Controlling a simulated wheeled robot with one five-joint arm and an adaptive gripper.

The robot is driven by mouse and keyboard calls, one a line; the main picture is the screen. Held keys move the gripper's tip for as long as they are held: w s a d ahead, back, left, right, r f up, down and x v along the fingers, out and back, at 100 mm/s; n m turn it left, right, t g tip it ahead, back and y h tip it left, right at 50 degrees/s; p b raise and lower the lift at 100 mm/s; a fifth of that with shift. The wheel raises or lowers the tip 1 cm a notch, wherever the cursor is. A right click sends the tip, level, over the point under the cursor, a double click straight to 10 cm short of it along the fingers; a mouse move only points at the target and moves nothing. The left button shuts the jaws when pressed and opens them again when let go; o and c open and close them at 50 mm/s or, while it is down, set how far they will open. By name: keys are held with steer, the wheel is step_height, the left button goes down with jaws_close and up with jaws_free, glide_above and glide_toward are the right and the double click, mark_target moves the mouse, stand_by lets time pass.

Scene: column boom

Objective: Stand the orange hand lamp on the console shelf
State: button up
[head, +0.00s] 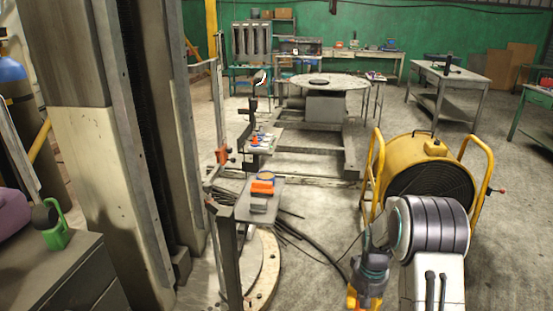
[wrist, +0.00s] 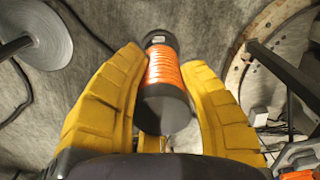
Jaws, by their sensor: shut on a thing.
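The orange hand lamp (wrist: 166,72) shows in the wrist view as a ribbed orange cylinder with dark end caps. My gripper (wrist: 163,58) has its two yellow fingers shut on it from both sides. In the head view my gripper (head: 353,298) is at the bottom edge, right of centre, and I cannot make out the lamp there. A small grey shelf (head: 242,210), which looks like the console shelf, stands on a post left of my gripper. It carries an orange item (head: 262,187), a small grey block (head: 259,204) and a round blue-and-yellow thing.
A yellow drum fan (head: 432,165) stands right of the shelf, close behind my arm. Dark cables (head: 318,238) lie on the floor between shelf and fan. A big column fills the left. A second small shelf with several items (head: 262,138) stands behind the first.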

steer(key=a+n, duration=0.1)
steer(key=a, duration=0.5)
steer(key=w+a+r+n, duration=0.1)
steer(key=a, duration=0.2)
steer(key=shift+a+n+p, duration=0.3)
steer(key=shift+a, duration=0.05)
